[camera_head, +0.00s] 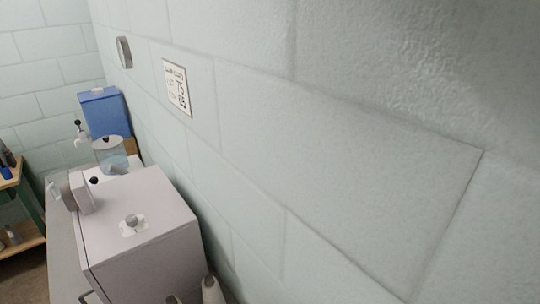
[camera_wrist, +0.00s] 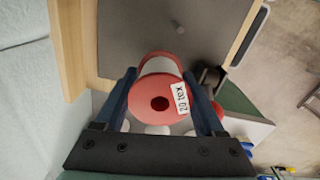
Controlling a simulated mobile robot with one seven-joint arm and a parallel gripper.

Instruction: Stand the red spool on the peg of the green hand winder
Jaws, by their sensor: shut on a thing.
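The red spool (camera_wrist: 158,104) shows in the wrist view, with a hole in its end, a pale band around its middle and a white label. My gripper (camera_wrist: 160,82) is shut on it, one blue finger on each side. A small grey knob or peg (camera_wrist: 178,28) stands on a grey surface beyond the spool; I cannot tell whether it belongs to the winder. A green part (camera_wrist: 236,99) lies right of the spool, beside a dark rounded thing (camera_wrist: 211,77); I cannot tell whether it is the winder. The head view shows neither spool nor gripper.
The grey surface (camera_wrist: 130,35) has a wooden edge (camera_wrist: 70,45) at left in the wrist view. Several white rounded things lie below the spool. The head view shows a white cabinet (camera_head: 150,260), a clear container (camera_head: 110,153) and a blue box (camera_head: 105,112) along the block wall.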

